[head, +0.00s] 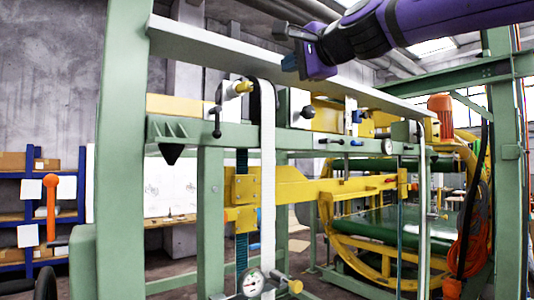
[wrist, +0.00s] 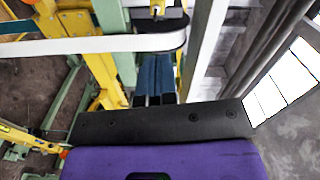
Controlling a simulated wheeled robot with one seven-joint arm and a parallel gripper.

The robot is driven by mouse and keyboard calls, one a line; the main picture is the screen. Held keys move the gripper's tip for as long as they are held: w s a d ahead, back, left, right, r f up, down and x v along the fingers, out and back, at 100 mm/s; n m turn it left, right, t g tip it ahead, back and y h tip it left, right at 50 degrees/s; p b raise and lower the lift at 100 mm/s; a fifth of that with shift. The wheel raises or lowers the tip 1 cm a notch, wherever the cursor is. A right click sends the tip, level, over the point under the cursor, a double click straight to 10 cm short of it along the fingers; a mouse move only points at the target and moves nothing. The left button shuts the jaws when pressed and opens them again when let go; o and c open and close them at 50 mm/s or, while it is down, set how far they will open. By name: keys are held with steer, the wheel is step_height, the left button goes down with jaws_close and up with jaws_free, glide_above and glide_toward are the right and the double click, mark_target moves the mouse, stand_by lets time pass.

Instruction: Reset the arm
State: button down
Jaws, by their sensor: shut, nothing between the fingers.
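My purple and black arm reaches in from the top right of the head view. My gripper (head: 291,64) is at its end, beside the long grey top beam and above the machine's upper rail. In the wrist view my gripper (wrist: 153,85) shows as two dark blue fingers close together, shut with nothing held. A white strap (head: 267,170) hangs over a dark pulley near the yellow knob (head: 244,87). In the wrist view the white strap (wrist: 90,45) runs across just beyond the fingertips; whether they touch it I cannot tell.
The green machine frame (head: 122,150) stands close in front. A black-handled lever (head: 217,122) and gauge (head: 251,282) are on it. A yellow ring (head: 340,235) and orange motor (head: 440,103) are at the right. Blue shelves (head: 81,185) stand far left.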

steer(key=s+d+f+n+g+h, duration=0.3)
steer(key=s+d+f, duration=0.4)
steer(key=f, duration=0.7)
steer(key=s+d+f+n+g+h, duration=0.3)
steer(key=s+d+f, duration=0.5)
steer(key=f, duration=0.6)
steer(key=s+d+f+n+g+h, duration=0.3)
steer(key=s+d+f, duration=0.4)
steer(key=f, duration=0.6)
steer(key=shift+s+d+f+g+h, duration=0.15)
steer(key=shift+s+f+g+h, duration=0.3)
steer(key=shift+s, duration=0.8)
steer(key=shift+r, duration=0.1)
